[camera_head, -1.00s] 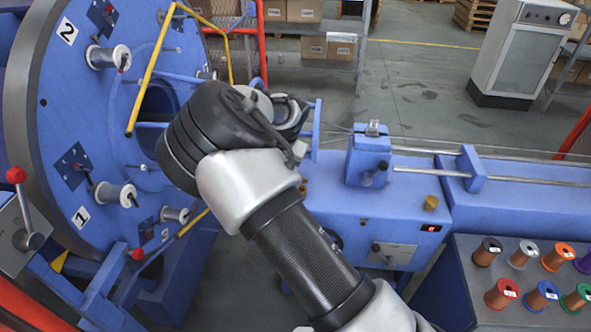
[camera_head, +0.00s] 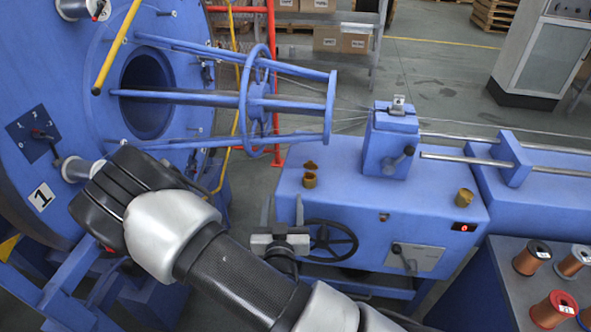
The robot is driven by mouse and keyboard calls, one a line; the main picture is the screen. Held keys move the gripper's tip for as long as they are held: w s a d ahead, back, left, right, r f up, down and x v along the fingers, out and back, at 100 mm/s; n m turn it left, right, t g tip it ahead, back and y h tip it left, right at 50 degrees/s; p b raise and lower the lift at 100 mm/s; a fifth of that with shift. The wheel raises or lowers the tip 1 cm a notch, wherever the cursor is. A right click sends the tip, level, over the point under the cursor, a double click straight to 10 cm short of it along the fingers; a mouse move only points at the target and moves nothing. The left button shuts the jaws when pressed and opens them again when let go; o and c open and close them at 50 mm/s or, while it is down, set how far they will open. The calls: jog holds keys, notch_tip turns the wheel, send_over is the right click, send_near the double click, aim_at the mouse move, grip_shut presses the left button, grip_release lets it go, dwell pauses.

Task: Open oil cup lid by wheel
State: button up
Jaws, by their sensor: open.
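The brass oil cup (camera_head: 310,181) by the wheel stands on the left part of the blue machine housing's top. A darker, pointed brass piece shows just above its back rim and looks like a raised lid; its hinge is too small to make out. The black handwheel (camera_head: 331,241) is on the housing's front face, below the cup. My gripper (camera_head: 283,212) is in front of the housing, left of the wheel and below the cup. Its two fingers point up, apart, with nothing between them. It does not touch the cup. A second brass cup (camera_head: 465,198) stands farther right and looks closed.
A blue block with a lever (camera_head: 391,142) stands at the back of the housing top. The blue spoked cage (camera_head: 258,100) and the large disc (camera_head: 50,120) are at the left. Wire spools (camera_head: 555,310) stand at the lower right. The air above the housing's front is clear.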

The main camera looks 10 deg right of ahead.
jog(key=s+d+m+h, duration=0.2)
jog(key=s+d+h, duration=0.1)
jog(key=d, duration=0.1)
send_near(311, 165)
jog(key=x, duration=1)
jog(key=shift+w+r, duration=0.1)
